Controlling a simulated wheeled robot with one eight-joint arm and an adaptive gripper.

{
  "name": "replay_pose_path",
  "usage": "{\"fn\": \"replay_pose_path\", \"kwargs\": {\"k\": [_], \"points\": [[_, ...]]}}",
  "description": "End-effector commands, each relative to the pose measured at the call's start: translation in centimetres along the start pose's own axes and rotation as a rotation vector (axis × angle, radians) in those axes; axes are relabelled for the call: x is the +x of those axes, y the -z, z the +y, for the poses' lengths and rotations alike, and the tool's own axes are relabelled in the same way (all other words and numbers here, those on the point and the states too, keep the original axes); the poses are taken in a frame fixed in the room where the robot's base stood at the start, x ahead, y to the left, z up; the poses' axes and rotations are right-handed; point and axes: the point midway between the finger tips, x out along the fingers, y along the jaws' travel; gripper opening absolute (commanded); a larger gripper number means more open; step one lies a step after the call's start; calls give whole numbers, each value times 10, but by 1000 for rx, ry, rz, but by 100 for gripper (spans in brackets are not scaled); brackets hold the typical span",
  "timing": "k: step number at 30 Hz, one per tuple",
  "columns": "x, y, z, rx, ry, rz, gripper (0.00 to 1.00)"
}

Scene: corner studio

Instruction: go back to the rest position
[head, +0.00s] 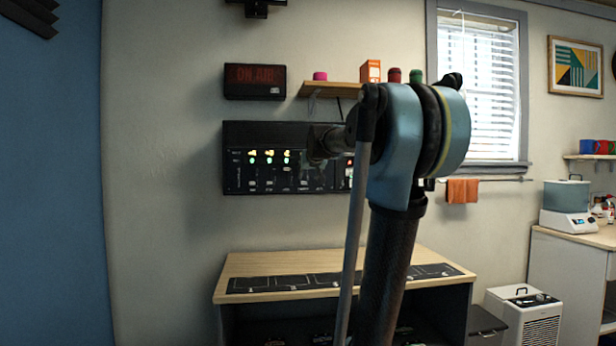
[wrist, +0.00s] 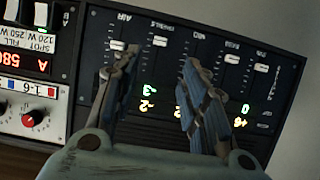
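My gripper (head: 318,145) is raised in front of the black wall panel (head: 240,170) in the head view, with my arm reaching up from the lower middle. In the wrist view my gripper (wrist: 160,60) has its two fingers spread apart, with nothing between them. Behind the fingers is the panel's slider section (wrist: 220,30), with several sliders and green and yellow number readouts. I cannot tell the exact gap between the fingertips and the panel. My arm hides part of the panel's right side in the head view.
A wooden-topped desk (head: 300,262) stands below the panel. A shelf (head: 330,89) with small items and an ON AIR sign (head: 255,82) are above. In the wrist view, a unit with a red display (wrist: 25,60) and knobs is at left. A blue wall (head: 50,180) stands left.

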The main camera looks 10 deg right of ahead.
Motion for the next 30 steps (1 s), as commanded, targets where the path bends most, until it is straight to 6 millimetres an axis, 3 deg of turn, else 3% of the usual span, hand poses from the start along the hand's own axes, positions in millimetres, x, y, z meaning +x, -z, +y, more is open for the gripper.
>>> {"fn": "replay_pose_path", "kwargs": {"k": [7,11,30], "points": [[-3,-8,0,0,0,-12,40],[-17,-46,0,-2,0,-77,40],[-162,-409,0,-16,5,-676,40]]}}
